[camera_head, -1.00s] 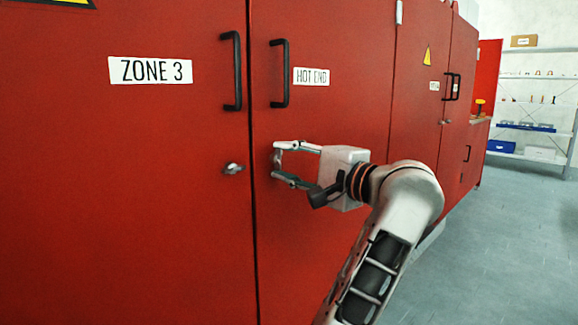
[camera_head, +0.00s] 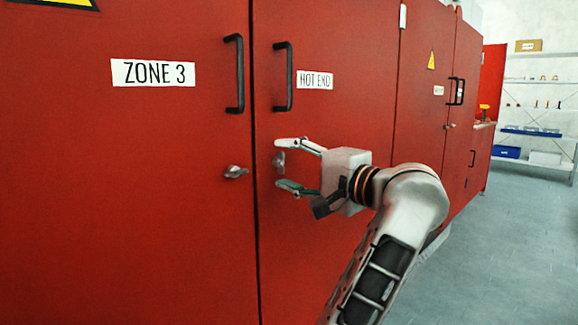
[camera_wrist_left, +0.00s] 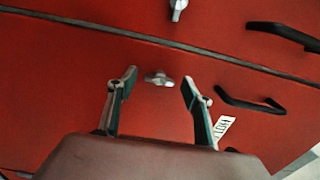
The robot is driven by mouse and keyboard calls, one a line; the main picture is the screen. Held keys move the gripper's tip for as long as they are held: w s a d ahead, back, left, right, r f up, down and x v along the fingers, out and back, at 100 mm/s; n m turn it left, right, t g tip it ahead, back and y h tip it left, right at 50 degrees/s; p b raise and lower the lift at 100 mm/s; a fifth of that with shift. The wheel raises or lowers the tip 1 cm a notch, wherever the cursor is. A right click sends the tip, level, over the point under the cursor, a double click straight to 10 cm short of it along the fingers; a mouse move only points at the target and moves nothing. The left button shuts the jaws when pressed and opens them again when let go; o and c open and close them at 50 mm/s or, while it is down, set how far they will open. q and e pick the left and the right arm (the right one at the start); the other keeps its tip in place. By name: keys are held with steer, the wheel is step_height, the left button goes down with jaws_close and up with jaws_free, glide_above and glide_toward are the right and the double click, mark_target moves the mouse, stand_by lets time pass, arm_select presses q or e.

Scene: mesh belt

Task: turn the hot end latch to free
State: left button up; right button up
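The hot end latch (camera_head: 279,160) is a small metal wing knob on the red door labelled HOT END, below its black handle. Its wing looks roughly upright in the head view. In the left wrist view the latch (camera_wrist_left: 158,79) sits between the two fingertips, with a gap on each side. My left gripper (camera_head: 278,165) is open around the latch, one finger above and one below; it also shows in the left wrist view (camera_wrist_left: 159,82). No finger visibly touches the latch. My right gripper is in neither view.
The ZONE 3 door (camera_head: 120,200) lies left of the seam, with its own latch (camera_head: 236,171) and handle (camera_head: 235,75). The HOT END door handle (camera_head: 283,77) stands out above my gripper. Open grey floor (camera_head: 500,240) and a shelf (camera_head: 540,165) lie to the right.

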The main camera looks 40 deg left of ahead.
arm_select(q)
steer(key=shift+d, duration=0.1)
steer(key=d, duration=0.7)
steer(key=shift+s+d, duration=0.2)
steer(key=shift+s, duration=0.1)
stand_by(0.3)
